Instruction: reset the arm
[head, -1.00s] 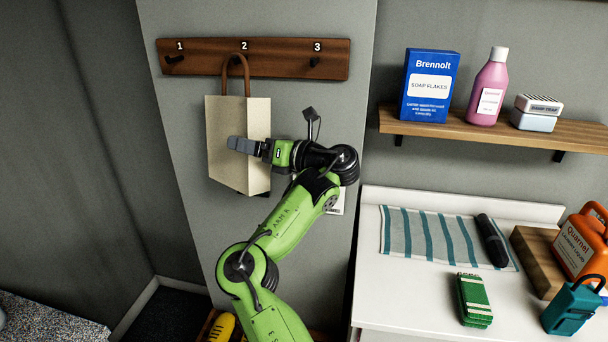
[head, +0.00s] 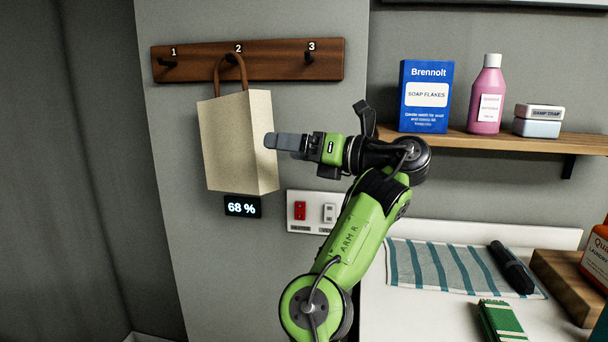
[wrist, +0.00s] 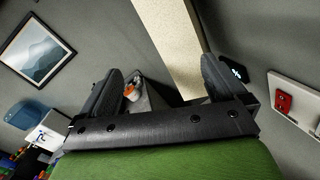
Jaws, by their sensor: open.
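My gripper (head: 272,143) is at the end of my green arm, in front of the wall and at the right edge of the tan bag (head: 226,145) in the head view. In the wrist view my gripper (wrist: 160,88) has its two dark fingers spread, with nothing held between them. The bag hangs by its brown handle from hook 2 of the wooden hook rail (head: 205,62). Part of a tan surface, likely the bag, shows beyond the fingers in the wrist view (wrist: 168,45).
A display reading 68 % (head: 242,207) and a switch plate (head: 313,212) are on the wall below. At right, a shelf (head: 540,142) holds a blue box (head: 426,97), a pink bottle (head: 487,96) and small boxes. Below it, a white counter (head: 425,318) carries a striped cloth (head: 430,267).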

